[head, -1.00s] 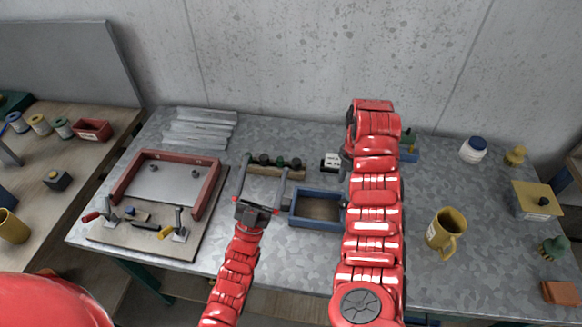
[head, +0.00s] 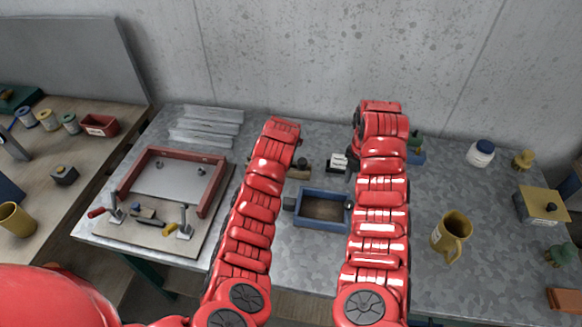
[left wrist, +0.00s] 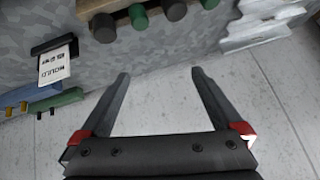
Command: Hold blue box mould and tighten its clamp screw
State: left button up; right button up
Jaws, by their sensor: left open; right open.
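The blue box mould (head: 317,223) lies on the metal table in the head view, an open rectangular frame. My left gripper (left wrist: 160,73) is open and empty in the left wrist view, facing the wall. In the head view it is hidden beyond my left arm. My right gripper (head: 351,165) is mostly hidden behind my right arm; only a dark part shows behind the box's right end.
A rack of rollers (left wrist: 115,12) and a lettered card (left wrist: 58,62) are near my left gripper. A red frame mould (head: 206,195) lies on a board at left. A yellow mug (head: 447,238) stands at right. Bare table lies between mug and jar (head: 481,153).

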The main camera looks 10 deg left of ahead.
aim_at(291, 203)
pick_arm(q)
jog(key=s+d+r+n+g+h, duration=0.1)
jog(key=s+d+r+g, duration=0.1)
jog(key=s+g, duration=0.35)
jog(key=s+d+r+n+g, duration=0.1)
jog(key=s+d+g, duration=0.15)
jog(key=s, duration=0.65)
notch_tip(291, 203, down, 17)
jog(key=shift+w+f, duration=0.1)
jog(key=shift+c, duration=0.2)
